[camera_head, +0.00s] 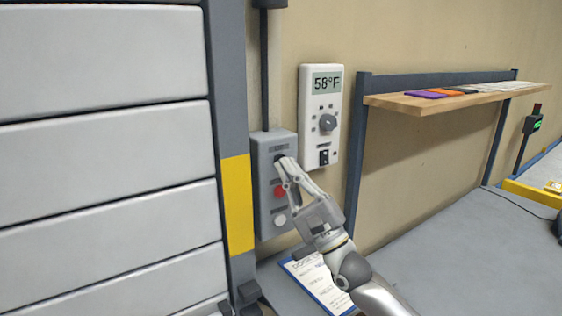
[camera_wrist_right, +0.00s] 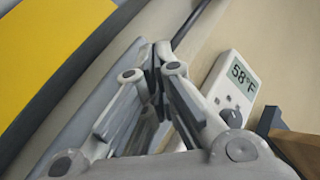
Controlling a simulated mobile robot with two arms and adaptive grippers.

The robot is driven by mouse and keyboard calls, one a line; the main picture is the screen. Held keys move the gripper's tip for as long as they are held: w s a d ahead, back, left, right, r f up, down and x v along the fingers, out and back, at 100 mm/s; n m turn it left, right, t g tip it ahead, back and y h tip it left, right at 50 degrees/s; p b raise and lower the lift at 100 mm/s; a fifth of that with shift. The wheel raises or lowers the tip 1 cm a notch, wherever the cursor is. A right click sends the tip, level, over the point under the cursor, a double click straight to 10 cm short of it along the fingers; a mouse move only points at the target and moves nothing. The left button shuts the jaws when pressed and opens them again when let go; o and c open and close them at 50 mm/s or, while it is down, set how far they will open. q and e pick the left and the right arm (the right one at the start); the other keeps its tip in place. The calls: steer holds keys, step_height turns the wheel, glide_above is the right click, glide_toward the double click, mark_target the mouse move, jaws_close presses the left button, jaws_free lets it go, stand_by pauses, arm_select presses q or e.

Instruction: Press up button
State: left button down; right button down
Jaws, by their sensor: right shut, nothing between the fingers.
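A grey control box (camera_head: 263,150) is mounted on the wall beside the roller door's frame. It has a red button (camera_head: 280,191) in the middle and a white button (camera_head: 281,220) at the bottom. My right gripper (camera_head: 281,161) is shut and empty, with its fingertips at the top of the box. The fingertips cover the spot where a top button would be, and I cannot tell whether they touch it. In the right wrist view the closed fingers (camera_wrist_right: 160,60) point at the grey box (camera_wrist_right: 110,90). My left gripper is not in view.
A white thermostat (camera_head: 320,115) reading 58°F hangs just right of the box. A large panelled door (camera_head: 105,150) with a yellow-marked frame is at left. A wooden shelf (camera_head: 460,97) juts out at right. A clipboard (camera_head: 318,283) lies below my right arm.

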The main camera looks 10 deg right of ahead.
steer(key=shift+w+a+b, duration=0.15)
steer(key=shift+w+b, duration=0.15)
steer(key=shift+w, duration=0.1)
